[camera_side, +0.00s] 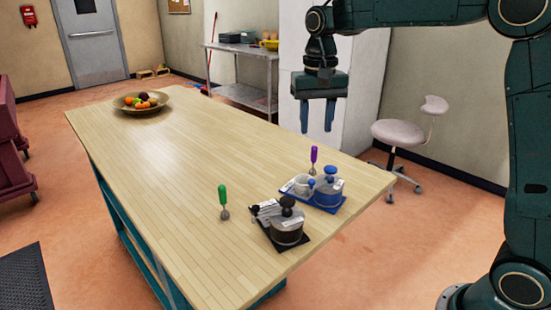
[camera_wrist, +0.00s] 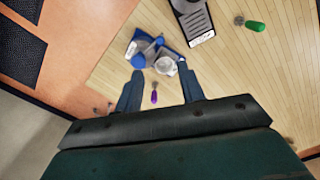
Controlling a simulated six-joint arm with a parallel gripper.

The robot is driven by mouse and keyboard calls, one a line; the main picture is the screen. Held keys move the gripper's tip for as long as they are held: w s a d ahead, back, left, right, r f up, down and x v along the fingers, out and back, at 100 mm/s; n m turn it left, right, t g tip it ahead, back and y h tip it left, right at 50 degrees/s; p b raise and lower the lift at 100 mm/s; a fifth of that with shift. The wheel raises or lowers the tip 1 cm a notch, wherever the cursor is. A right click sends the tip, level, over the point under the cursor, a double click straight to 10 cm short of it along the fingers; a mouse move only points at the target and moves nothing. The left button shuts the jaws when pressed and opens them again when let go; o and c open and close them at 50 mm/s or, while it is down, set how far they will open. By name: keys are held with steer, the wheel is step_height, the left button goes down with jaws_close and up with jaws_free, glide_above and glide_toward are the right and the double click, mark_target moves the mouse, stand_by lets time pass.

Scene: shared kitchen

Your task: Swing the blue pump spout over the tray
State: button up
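The blue pump (camera_side: 330,174) with its clear canister stands at the right end of a blue base (camera_side: 326,208) on the table. A white cup (camera_side: 302,184) stands at the left part of this base, where a tray would be mostly hidden. In the wrist view the blue pump (camera_wrist: 138,60) is left of the white cup (camera_wrist: 165,66), and a blue spout (camera_wrist: 153,45) shows near the pump's top. Its exact direction is too small to tell. My gripper (camera_side: 317,128) is open and empty, high above the blue set; its fingers also show in the wrist view (camera_wrist: 160,80).
A black pump set (camera_side: 287,222) with a slotted tray (camera_wrist: 194,22) stands beside the blue set. A fruit bowl (camera_side: 141,102) is at the table's far end; the middle is clear.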

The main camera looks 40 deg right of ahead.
mark_target(312, 180)
steer(key=shift+f, duration=0.1)
step_height(312, 180, down, 14)
steer(key=shift+r, duration=0.15)
stand_by(0.8)
steer(key=shift+c, duration=0.5)
jaws_close()
